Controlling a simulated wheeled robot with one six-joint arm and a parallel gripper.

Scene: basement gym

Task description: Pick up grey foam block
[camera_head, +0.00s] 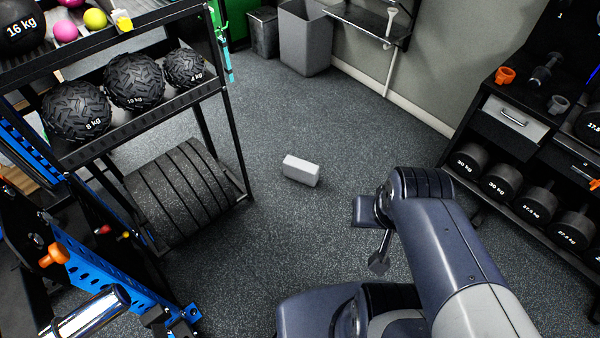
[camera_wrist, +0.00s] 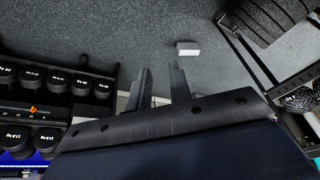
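The grey foam block (camera_head: 301,170) is a pale grey rectangular block lying on the dark speckled floor, near the middle of the head view. It also shows in the wrist view as a small light block (camera_wrist: 187,48), beyond the fingertips and slightly to their right. My gripper (camera_wrist: 161,68) has its two dark fingers apart, with nothing between them. It is well away from the block. In the head view my arm is to the right of the block, and it mostly hides the gripper.
A rack with medicine balls (camera_head: 133,80) stands left of the block, with dark slatted plates (camera_head: 180,195) on its low level. A dumbbell rack (camera_head: 490,120) stands at the right. Grey bins (camera_head: 304,40) are at the back wall. Floor around the block is clear.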

